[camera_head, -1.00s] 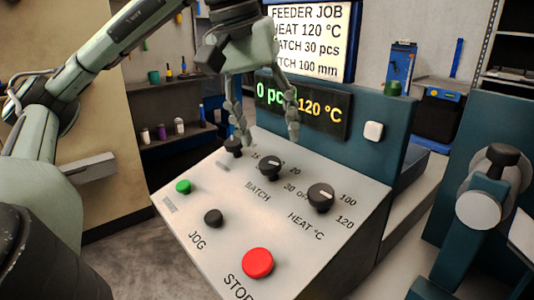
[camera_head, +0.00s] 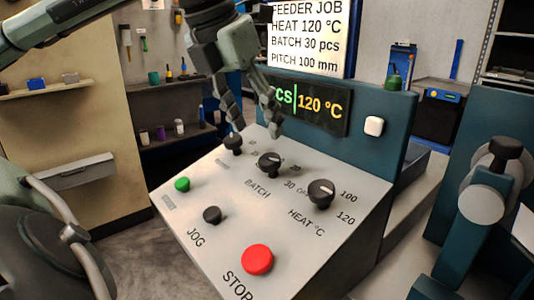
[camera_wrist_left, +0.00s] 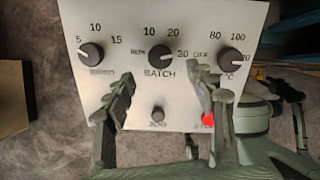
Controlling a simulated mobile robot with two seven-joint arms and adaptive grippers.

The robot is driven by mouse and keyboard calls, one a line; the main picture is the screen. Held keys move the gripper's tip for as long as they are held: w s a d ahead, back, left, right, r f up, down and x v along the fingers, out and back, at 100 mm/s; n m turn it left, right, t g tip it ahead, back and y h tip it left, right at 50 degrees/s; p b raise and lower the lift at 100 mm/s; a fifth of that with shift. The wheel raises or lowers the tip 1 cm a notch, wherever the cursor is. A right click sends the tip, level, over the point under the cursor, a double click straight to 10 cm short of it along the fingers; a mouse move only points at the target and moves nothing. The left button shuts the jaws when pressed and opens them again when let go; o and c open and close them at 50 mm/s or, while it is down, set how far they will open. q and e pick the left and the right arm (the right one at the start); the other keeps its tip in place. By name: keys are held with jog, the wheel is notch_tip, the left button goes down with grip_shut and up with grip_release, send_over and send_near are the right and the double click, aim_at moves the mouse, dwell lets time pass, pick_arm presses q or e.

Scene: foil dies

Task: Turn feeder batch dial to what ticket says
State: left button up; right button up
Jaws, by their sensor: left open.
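The batch dial (camera_head: 269,163) is a black knob with a pale pointer on the sloped panel; it also shows in the left wrist view (camera_wrist_left: 160,56). There its pointer leans towards the 30 side, but its exact setting is too small to tell. The lit ticket (camera_head: 310,38) reads heat 120 °C, batch 30 pcs, pitch 100 mm. The display (camera_head: 315,106) shows "120 °C"; its batch number is hidden behind my left gripper. My left gripper (camera_head: 257,128) is open and empty, above and behind the batch dial, apart from it. My right gripper is not in view.
The heat dial (camera_head: 321,194) sits right of the batch dial, and another black dial (camera_head: 233,145) sits left. A green button (camera_head: 182,184), a black jog button (camera_head: 212,215) and a red stop button (camera_head: 257,260) are nearer the front. A white button (camera_head: 374,126) is beside the display.

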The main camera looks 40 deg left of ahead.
aim_at(269, 158)
pick_arm(q)
jog(key=x, duration=0.7)
jog(key=shift+w+f, duration=0.15)
jog(key=shift+f, duration=0.15)
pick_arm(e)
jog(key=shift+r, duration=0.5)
pick_arm(q)
jog(key=shift+c, duration=0.6)
